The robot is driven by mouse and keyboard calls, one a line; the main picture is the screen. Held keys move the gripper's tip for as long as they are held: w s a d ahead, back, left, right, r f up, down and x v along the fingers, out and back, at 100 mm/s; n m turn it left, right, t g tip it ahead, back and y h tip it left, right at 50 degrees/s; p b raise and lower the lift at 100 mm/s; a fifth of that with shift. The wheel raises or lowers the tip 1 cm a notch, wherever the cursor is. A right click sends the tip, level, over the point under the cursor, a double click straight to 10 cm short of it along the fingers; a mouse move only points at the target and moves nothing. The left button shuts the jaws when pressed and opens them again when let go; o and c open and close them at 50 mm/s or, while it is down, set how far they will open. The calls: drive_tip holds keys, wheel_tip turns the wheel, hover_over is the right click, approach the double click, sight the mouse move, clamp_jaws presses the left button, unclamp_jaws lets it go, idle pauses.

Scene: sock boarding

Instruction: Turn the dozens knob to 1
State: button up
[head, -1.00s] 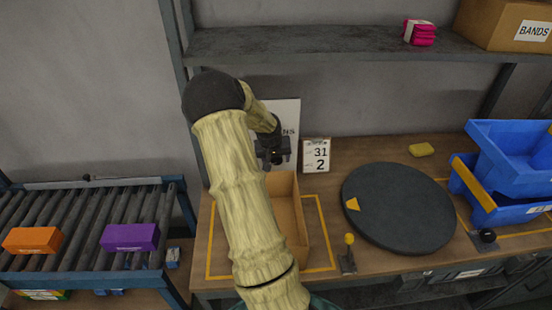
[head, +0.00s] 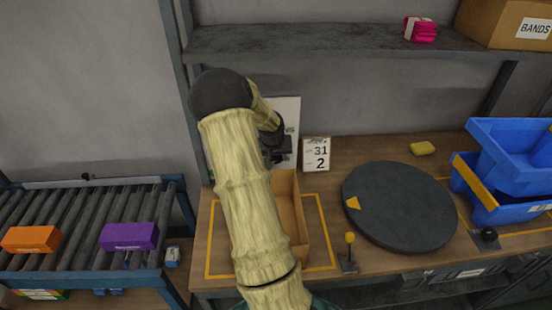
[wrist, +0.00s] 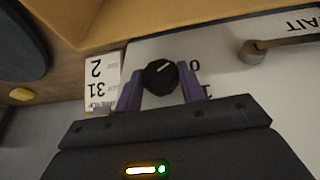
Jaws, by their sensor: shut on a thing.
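The black round knob (wrist: 160,77) with a white pointer line sits on a white panel (wrist: 225,60) in the wrist view. The line slants towards the upper right, roughly towards the printed 0; a 1 is partly visible lower down. My gripper (wrist: 160,86) has its purple fingers on both sides of the knob, shut on it. In the head view my gripper (head: 277,152) is in front of the panel (head: 287,112), and my arm hides the knob there.
A card reading 31 and 2 (head: 316,154) stands right beside the panel. An open cardboard box (head: 289,205) is below my gripper. A metal lever (wrist: 262,48) by the letters "AIT" is on the panel. A dark turntable (head: 400,207) and blue bins (head: 505,165) are to the right.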

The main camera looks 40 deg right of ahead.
drive_tip(key=shift+d+f+b, duration=0.1)
drive_tip(key=shift+f+b, duration=0.1)
drive_tip(key=shift+b, duration=0.2)
drive_tip(key=t+y+b, duration=0.1)
drive_tip(key=b, duration=0.2)
drive_tip(key=shift+s+d+f, duration=0.1)
drive_tip(key=t+y+b, duration=0.1)
drive_tip(key=b, duration=0.2)
drive_tip(key=m+t+y+b, duration=0.1)
drive_tip(key=b, duration=0.3)
drive_tip(key=shift+s+d+f+y, duration=0.1)
drive_tip(key=shift+s+d+y, duration=0.1)
drive_tip(key=shift+y, duration=0.2)
drive_tip(key=t+y+b, duration=0.1)
drive_tip(key=t+b, duration=0.1)
drive_tip(key=b, duration=0.1)
drive_tip(key=shift+d+m+y+b, duration=0.1)
drive_tip(key=shift+m+y+b, duration=0.2)
drive_tip(key=shift+y, duration=0.1)
drive_tip(key=shift+s+r+t+y+b, duration=0.1)
drive_tip(key=shift+r+t+y+b, duration=0.1)
drive_tip(key=shift+t+y+b, duration=0.4)
drive_tip(key=o, duration=1)
drive_tip(key=shift+r, duration=0.1)
